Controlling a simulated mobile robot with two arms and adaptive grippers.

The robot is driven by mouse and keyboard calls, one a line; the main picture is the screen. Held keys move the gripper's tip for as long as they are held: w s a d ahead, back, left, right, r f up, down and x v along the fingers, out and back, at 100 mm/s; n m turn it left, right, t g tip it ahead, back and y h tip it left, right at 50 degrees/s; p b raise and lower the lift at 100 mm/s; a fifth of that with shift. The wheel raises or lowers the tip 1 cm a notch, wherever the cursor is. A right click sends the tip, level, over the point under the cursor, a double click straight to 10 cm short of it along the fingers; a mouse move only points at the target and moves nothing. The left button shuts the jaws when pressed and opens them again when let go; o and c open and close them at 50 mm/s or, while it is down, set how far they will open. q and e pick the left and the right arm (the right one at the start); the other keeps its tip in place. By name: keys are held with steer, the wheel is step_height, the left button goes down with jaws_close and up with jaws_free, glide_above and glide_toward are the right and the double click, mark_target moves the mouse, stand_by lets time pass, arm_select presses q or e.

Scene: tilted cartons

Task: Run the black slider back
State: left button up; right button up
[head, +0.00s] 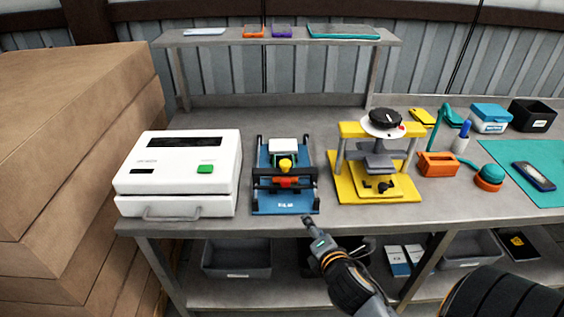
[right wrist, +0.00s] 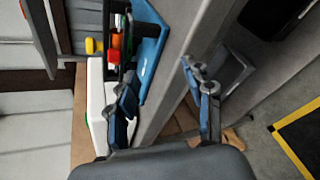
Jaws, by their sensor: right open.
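A blue fixture (head: 303,200) with black side rails stands near the table's front edge in the head view. My left gripper is not in view.
A white machine (head: 185,165) stands left of the fixture and a yellow press (head: 345,185) right of it. A shelf (head: 230,42) runs above the back. Cartons (head: 80,130) are stacked at far left. Grey bins (head: 235,262) sit below the table (head: 270,224).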

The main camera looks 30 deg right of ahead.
mark_target(288, 167)
steer(key=w+d+r+n+t+y, duration=0.15)
steer(key=w+r+n+t, duration=0.55)
steer(key=n, duration=0.8)
steer(key=shift+m+g+y, duration=0.25)
steer(key=shift+m+g, duration=0.05)
steer(key=shift+g, duration=0.6)
steer(key=w+p, duration=0.1)
steer(key=w, duration=0.2)
steer(key=w+d, duration=0.1)
steer(key=w, duration=0.3)
steer(key=w+p, duration=0.1)
steer(key=w, duration=0.3)
steer(key=shift+w+d+r+p, duration=0.15)
steer(key=shift+w+d+p, duration=0.05)
steer(key=shift+d+p, duration=0.15)
jaws_close()
